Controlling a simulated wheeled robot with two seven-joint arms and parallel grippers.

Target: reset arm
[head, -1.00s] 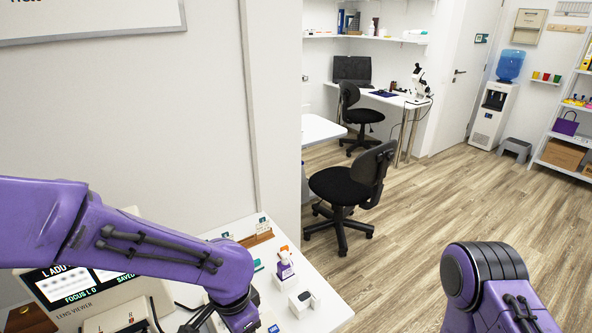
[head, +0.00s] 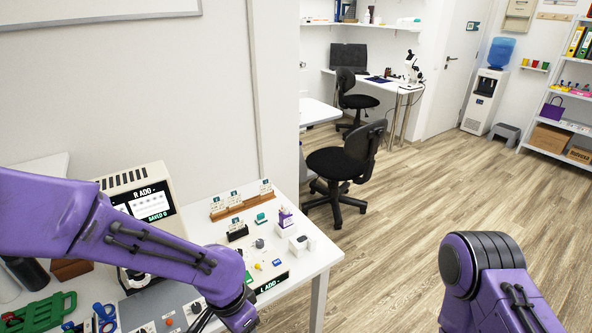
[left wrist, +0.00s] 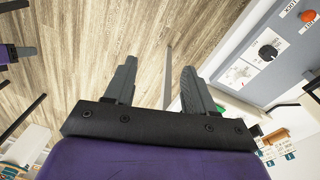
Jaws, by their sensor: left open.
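My left arm comes in from the left in the head view, low over the white table (head: 318,250). Its gripper (left wrist: 157,72) shows in the left wrist view with two dark fingers spread apart and nothing between them. Wood floor and a table edge lie beyond the fingers. In the head view the left fingers are mostly cut off at the bottom edge. My right arm shows at the bottom right over open floor; its gripper is out of the picture.
A lens viewer (head: 125,180) reading "R ADD" stands behind my left arm. Green-handled (head: 40,312) and blue-handled tools lie at the lower left. A wooden card rack (head: 240,207) and small items stand on the table. A black chair (head: 345,165) is beyond; floor at right is clear.

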